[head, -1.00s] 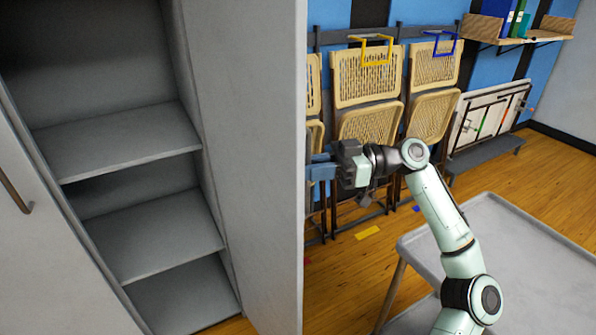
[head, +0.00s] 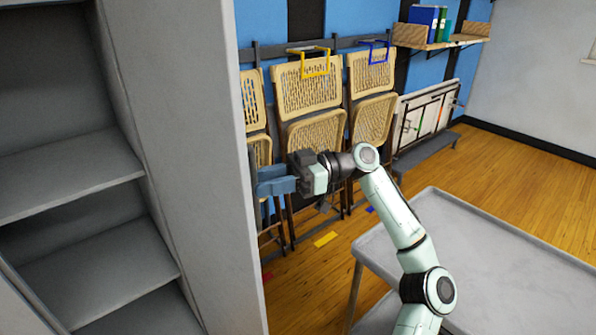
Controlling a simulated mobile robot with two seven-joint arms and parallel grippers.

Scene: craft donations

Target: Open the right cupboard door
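The right cupboard door (head: 185,150) is a tall grey panel standing open, with its inner face towards me. The cupboard's grey shelves (head: 65,180) show to its left. My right gripper (head: 268,182) is at the door's free edge, on the outer side. Its blue fingers reach towards the outer face, and their tips are partly hidden by the door. The door's handle is hidden, so I cannot tell whether the fingers hold it. My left gripper is not in view.
A grey table (head: 480,240) stands at the lower right, near my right arm. Folded wicker chairs (head: 315,95) hang at the back wall. A wall shelf (head: 440,40) holds binders. Wooden floor (head: 505,165) is clear between the table and wall.

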